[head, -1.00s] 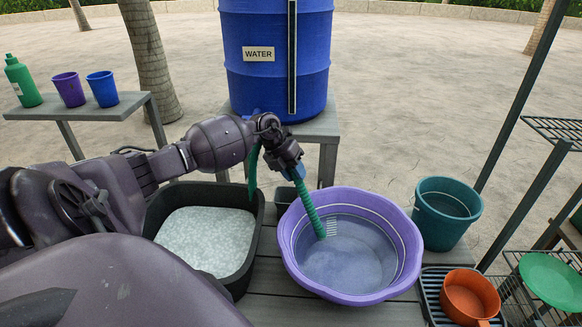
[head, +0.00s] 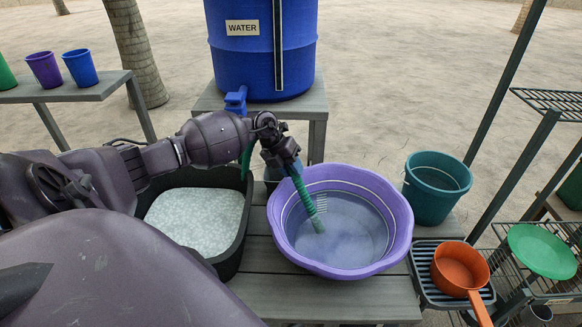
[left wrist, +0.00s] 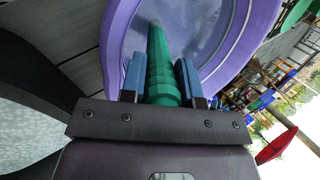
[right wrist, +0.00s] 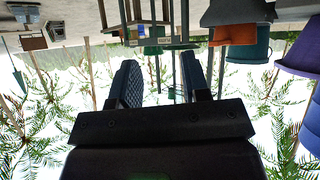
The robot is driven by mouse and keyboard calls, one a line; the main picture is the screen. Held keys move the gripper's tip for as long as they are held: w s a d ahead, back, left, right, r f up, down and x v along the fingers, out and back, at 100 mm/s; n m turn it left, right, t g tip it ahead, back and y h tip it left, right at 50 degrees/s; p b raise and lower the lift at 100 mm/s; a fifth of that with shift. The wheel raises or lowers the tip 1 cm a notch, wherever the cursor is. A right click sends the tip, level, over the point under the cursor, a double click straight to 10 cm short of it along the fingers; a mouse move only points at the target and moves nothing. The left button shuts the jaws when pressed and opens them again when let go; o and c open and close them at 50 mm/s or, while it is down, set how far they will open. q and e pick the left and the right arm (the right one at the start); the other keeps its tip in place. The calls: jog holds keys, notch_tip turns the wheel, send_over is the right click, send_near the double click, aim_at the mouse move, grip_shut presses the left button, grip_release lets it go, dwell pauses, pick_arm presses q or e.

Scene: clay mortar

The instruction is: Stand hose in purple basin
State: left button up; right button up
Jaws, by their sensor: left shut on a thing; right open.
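The purple basin (head: 345,265) stands on the grey slatted table and holds cloudy water. The green ribbed hose (head: 305,195) slopes down into the basin, its lower end at the water near the left inner wall. My left gripper (head: 290,170) is shut on the hose above the basin's back left rim. In the left wrist view the hose (left wrist: 160,70) runs between the two blue finger pads toward the basin (left wrist: 118,25). Another stretch of green hose shows behind my left wrist. My right gripper (right wrist: 160,85) is open and empty, off to the side; the head view does not show it.
A blue water barrel (head: 262,60) with a tap stands behind. A black tub (head: 240,235) of pale grainy material is left of the basin. A teal bucket (head: 436,190), an orange pot (head: 460,268) and a green plate (head: 541,250) are to the right.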

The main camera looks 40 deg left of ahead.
pick_arm(q)
jog(key=o, duration=1.7)
jog(key=shift+c, duration=0.2)
jog(key=shift+o, duration=0.2)
jog(key=shift+s+a+r+p, duration=0.1)
jog(key=shift+a+r+p, duration=0.1)
jog(key=shift+r+p, duration=0.35)
jog(key=shift+p+v, duration=0.9)
jog(key=shift+v, duration=0.55)
jog(key=shift+a+r+p, duration=0.1)
jog(key=shift+r+p, duration=0.35)
jog(key=shift+r, duration=0.2)
jog(key=shift+p+v, duration=1.4)
jog(key=shift+v, duration=1.35)
pick_arm(e)
jog(key=shift+s+d+r, duration=0.1)
jog(key=shift+s+r, duration=0.15)
jog(key=shift+r, duration=1)
jog(key=shift+s+r, duration=0.25)
jog(key=shift+r, duration=1)
